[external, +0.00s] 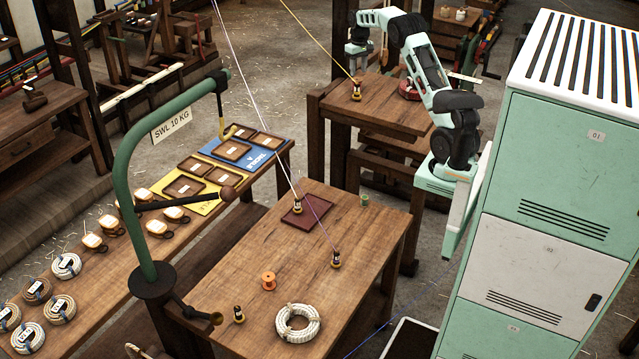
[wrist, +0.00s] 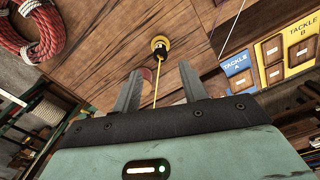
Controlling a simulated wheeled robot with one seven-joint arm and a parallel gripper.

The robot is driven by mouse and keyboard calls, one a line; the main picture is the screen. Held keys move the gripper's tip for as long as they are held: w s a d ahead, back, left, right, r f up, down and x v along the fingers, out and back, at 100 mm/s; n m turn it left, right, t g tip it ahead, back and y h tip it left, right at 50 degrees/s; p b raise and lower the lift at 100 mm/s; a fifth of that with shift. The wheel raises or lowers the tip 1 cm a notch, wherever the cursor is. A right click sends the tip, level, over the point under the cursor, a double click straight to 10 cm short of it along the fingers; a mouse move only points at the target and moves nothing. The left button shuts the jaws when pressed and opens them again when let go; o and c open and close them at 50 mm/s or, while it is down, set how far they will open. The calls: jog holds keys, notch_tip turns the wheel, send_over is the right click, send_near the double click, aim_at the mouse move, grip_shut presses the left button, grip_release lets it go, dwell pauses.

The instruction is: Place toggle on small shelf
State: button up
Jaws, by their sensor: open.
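My gripper (external: 357,48) hangs above the small back table (external: 385,112) in the external view. In the wrist view its two fingers (wrist: 160,75) are apart with nothing clamped. A small dark fitting with a yellow base (wrist: 160,47), on a yellow cord, shows just beyond the fingertips. It stands upright on the back table in the external view (external: 357,91), below my gripper. Similar dark fittings stand on the front table (external: 239,314), one (external: 297,205) on a maroon tray (external: 318,216). I cannot tell which thing is named the toggle or the small shelf.
A red rope coil (wrist: 38,32) lies beside the fitting. The front table (external: 230,265) holds a white rope coil (external: 298,323), an orange spool (external: 269,281) and a green spool (external: 365,199). Cords slant down to the tables. A green crane post (external: 125,190) and lockers (external: 560,170) stand nearby.

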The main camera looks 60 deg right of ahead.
jog(key=s+a+r+n+y, duration=0.15)
jog(key=a+n, duration=0.35)
jog(key=a, duration=2.9)
jog(key=s+a+f+n, duration=0.3)
jog(key=s+a+n, duration=0.1)
jog(key=s+a, duration=1.25)
jog(key=s+a+f+n, duration=0.1)
jog(key=s+f, duration=0.1)
jog(key=s, duration=0.5)
jog(key=s+a+f+n, duration=0.1)
jog(key=s+f+n, duration=0.1)
jog(key=s, duration=0.6)
jog(key=shift+a+f+h, duration=0.2)
jog(key=shift+a+h, duration=0.15)
jog(key=shift+h, duration=0.1)
